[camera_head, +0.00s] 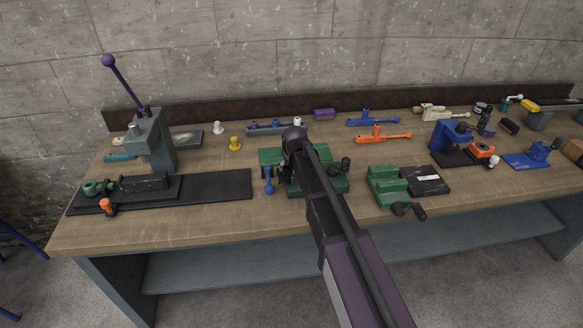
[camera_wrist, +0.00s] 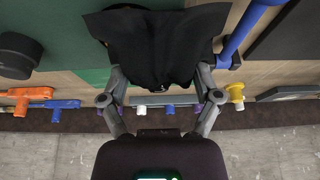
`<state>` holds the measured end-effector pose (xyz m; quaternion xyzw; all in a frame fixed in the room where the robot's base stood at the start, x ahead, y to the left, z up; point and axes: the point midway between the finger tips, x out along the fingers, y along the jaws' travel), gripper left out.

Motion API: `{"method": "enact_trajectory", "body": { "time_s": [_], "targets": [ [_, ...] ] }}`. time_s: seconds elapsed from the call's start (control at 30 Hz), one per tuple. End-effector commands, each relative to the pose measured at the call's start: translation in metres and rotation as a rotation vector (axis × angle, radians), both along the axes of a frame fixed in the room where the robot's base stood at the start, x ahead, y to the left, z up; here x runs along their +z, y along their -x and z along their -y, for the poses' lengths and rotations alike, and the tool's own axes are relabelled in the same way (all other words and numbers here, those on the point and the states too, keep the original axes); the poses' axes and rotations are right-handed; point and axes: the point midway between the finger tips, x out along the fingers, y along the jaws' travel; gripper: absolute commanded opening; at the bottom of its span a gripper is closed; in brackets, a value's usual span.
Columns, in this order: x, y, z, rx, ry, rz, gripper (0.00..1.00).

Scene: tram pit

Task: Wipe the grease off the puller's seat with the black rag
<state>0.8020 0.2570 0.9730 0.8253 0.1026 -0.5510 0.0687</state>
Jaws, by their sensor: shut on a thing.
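In the wrist view, my gripper (camera_wrist: 158,78) is shut on the black rag (camera_wrist: 155,38), which hangs spread between and beyond the fingers. The rag covers part of a green surface (camera_wrist: 72,40) behind it. In the head view, my arm reaches over a green fixture (camera_head: 325,186) in the middle of the bench and hides my fingers and the rag. I cannot tell for sure whether this fixture is the puller. Its seat and any grease are hidden, and I cannot tell if the rag touches it.
A lever press (camera_head: 151,140) stands on a black mat at the left. A green block (camera_head: 386,186) sits to the right. Orange (camera_head: 383,138) and blue (camera_head: 372,121) tools lie behind, near the wall.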

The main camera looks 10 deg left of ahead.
Motion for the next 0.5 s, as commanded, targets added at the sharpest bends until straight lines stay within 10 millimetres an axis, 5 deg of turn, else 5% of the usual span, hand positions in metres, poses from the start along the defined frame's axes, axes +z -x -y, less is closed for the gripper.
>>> {"method": "enact_trajectory", "body": {
  "time_s": [0.5],
  "targets": [
    [-0.0077,0.0000,0.0000,0.000,0.000,0.000,0.35]
  ]
}}
